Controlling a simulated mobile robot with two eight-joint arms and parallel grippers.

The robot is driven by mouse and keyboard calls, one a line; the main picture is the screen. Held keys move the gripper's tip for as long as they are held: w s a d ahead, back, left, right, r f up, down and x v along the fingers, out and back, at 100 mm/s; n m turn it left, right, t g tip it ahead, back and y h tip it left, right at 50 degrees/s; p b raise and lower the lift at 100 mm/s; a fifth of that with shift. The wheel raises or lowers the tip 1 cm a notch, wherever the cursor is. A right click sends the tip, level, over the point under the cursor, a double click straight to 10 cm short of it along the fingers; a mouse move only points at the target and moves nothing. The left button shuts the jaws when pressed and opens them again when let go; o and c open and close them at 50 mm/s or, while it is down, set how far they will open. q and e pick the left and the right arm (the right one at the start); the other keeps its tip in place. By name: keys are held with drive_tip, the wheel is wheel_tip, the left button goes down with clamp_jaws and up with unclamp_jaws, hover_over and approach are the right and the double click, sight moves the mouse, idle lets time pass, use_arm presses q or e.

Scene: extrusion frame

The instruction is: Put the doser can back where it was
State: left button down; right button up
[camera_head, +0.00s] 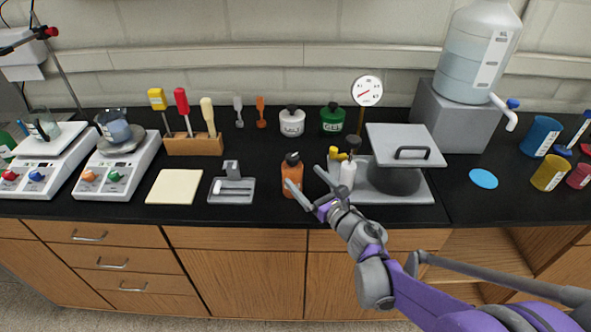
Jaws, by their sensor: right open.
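An orange can with a dark cap (291,178), which looks like the doser can, stands upright near the front of the black bench, left of the grey pot stand. My right gripper (302,177) is open. Its two fingers point toward the can from the right, one fingertip overlapping the can's lower right side in the picture. I cannot tell whether it touches. Nothing shows held between the fingers. My left gripper is out of view.
A grey stand with a lidded pot (396,180) and a white bottle (347,176) sit close to my right gripper. A grey tray (232,191) and cream pad (174,187) lie left. White (292,122) and green (332,120) jars stand behind.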

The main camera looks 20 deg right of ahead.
drive_tip(key=s+d+m+g+h, duration=0.1)
drive_tip(key=s+d+m+h, duration=0.35)
drive_tip(key=m, duration=0.75)
drive_tip(key=s+d+m+g+h, duration=0.25)
drive_tip(key=s+m+h, duration=0.25)
drive_tip(key=m, duration=0.6)
drive_tip(key=s+a+f+m+g+y, duration=0.2)
drive_tip(key=s+a+f+m+g, duration=0.2)
drive_tip(key=s+f+m, duration=0.2)
drive_tip(key=s+a+f+m+g+y, duration=0.2)
drive_tip(key=s+f+m, duration=0.4)
drive_tip(key=s+m, duration=0.4)
drive_tip(key=shift+s+a+f+g, duration=0.15)
drive_tip(key=shift+s+a+g, duration=0.75)
drive_tip(key=shift+s+g, duration=0.2)
